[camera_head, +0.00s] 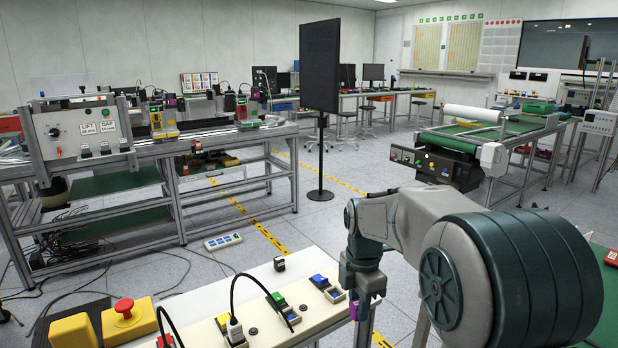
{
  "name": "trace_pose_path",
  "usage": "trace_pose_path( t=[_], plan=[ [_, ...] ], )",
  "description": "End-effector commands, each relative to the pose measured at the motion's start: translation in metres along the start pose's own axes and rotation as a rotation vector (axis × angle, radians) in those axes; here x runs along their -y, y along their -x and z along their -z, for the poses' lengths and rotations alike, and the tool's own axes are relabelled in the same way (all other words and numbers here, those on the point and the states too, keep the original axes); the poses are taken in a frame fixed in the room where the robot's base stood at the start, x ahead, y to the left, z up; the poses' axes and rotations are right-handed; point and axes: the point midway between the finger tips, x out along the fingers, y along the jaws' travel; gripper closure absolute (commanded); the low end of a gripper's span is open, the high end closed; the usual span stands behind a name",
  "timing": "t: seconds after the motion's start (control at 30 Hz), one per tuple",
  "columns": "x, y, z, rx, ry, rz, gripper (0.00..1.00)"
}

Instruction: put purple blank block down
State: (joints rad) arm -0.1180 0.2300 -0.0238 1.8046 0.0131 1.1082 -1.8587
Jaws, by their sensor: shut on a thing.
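My gripper (365,300) points down at the right end of the white table (300,329) in the foreground. It is shut on the purple block (353,311), which shows as small purple patches at the fingertips. The fingers hide most of the block. I cannot tell whether the block touches anything beneath it. My large upper arm covers the lower right of the view.
On the white table are a red emergency button on a yellow box (127,318), a small black block (279,264), blue-topped (319,281) and green-topped (277,300) modules, and black cables. A workbench (230,137) and a green conveyor (490,133) stand farther back.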

Motion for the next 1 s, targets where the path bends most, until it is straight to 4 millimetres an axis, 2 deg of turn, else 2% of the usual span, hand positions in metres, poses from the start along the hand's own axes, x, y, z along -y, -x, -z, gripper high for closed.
trace_pose_path(
  t=[0.27,0.67,1.0],
  plan=[
    [-0.003,-0.029,-0.007,-0.006,-0.29,0.004,0.97],
    [0.003,-0.098,-0.022,-0.01,-1.002,0.007,0.97],
    [0.02,-0.152,-0.032,-0.001,-1.604,0.006,0.97]
  ],
)
